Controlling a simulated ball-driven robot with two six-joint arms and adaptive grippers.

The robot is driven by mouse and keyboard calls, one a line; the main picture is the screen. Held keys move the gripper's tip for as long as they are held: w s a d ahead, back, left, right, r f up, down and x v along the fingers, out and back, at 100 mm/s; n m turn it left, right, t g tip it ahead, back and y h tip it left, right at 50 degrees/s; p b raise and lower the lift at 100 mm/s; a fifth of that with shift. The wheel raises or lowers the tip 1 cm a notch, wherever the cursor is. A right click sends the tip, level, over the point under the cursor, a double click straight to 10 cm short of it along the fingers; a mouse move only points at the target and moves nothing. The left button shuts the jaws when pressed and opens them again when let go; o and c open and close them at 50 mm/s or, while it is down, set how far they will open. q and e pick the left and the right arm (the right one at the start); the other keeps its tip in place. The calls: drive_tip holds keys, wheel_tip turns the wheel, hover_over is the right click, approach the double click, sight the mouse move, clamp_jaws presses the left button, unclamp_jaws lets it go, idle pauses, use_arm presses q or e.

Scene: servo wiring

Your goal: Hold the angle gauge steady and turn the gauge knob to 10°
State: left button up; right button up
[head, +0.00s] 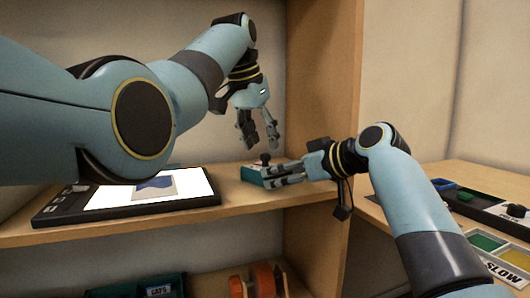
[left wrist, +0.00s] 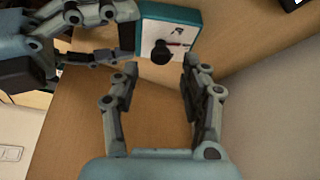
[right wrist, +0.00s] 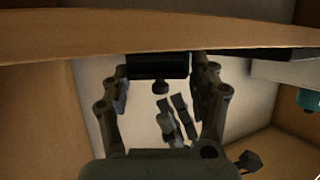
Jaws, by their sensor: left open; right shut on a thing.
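The angle gauge (head: 252,176) is a teal box with a pale face, lying on the wooden shelf. Its black knob (head: 265,158) stands up from the face; in the left wrist view the knob (left wrist: 161,52) sits beside a thin red pointer. The dial's angle marks are too small to read. My right gripper (head: 280,175) is shut on the gauge from the right. In the right wrist view the gauge (right wrist: 158,66) is a dark block between its fingers. My left gripper (head: 262,142) is open and points down, just above the knob, apart from it.
A tablet (head: 130,195) with a lit screen lies on the shelf left of the gauge. The shelf's upright wall (head: 325,80) is close behind my right gripper. Bins and an orange spool (head: 262,280) are below. A side table at right holds coloured trays (head: 485,242).

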sight(265, 154)
use_arm(q)
drive_tip(key=shift+x, duration=1.9)
clamp_jaws()
